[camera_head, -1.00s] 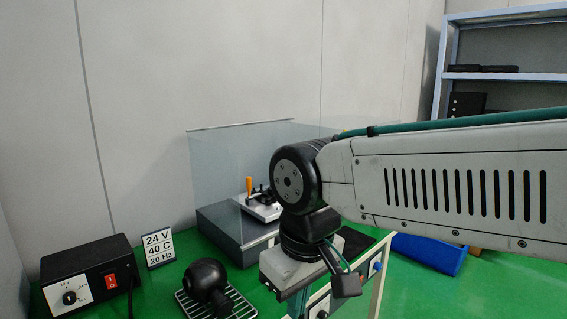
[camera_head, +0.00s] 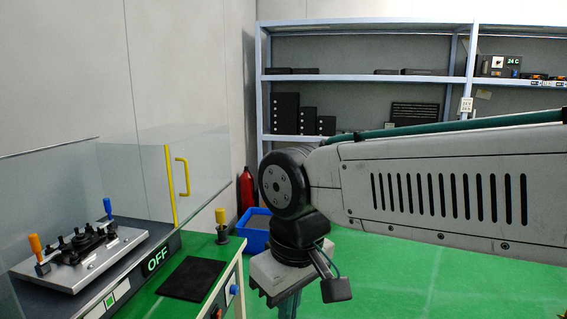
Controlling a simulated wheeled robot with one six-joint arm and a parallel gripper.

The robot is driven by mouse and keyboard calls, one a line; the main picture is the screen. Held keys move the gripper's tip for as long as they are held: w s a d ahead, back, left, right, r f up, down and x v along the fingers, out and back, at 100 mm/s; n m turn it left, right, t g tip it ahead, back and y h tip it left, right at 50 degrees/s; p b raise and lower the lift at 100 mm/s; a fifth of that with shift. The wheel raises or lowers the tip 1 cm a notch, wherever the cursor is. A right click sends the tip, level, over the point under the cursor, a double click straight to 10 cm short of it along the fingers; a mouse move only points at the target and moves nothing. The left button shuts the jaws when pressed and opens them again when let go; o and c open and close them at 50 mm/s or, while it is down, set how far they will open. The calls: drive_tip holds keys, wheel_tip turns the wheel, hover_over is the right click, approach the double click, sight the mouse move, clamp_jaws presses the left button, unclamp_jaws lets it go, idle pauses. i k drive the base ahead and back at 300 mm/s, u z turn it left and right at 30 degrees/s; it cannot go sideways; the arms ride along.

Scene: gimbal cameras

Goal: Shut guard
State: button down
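The guard (camera_head: 205,165) is a clear panelled enclosure at the left, around a machine. One clear panel has a yellow edge strip and a yellow handle (camera_head: 182,177). It stands at the right end of the machine, and I cannot tell for sure how far it is swung. Inside is a metal plate (camera_head: 85,262) with black clamps and orange and blue handles. A panel on the machine's front reads OFF (camera_head: 157,259). My gripper (camera_head: 288,308) points down at the bottom centre, right of the guard and apart from it. Its fingertips are cut off by the lower edge.
A black mat (camera_head: 193,279) and a yellow-topped knob (camera_head: 221,222) are on the green bench beside the machine. A blue bin (camera_head: 256,230), a red cylinder (camera_head: 246,190) and a shelf rack (camera_head: 350,77) stand behind.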

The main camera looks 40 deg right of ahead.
sight(164, 135)
drive_tip(key=z, duration=1)
drive_tip(key=i, duration=1.1)
drive_tip(key=u, duration=0.45)
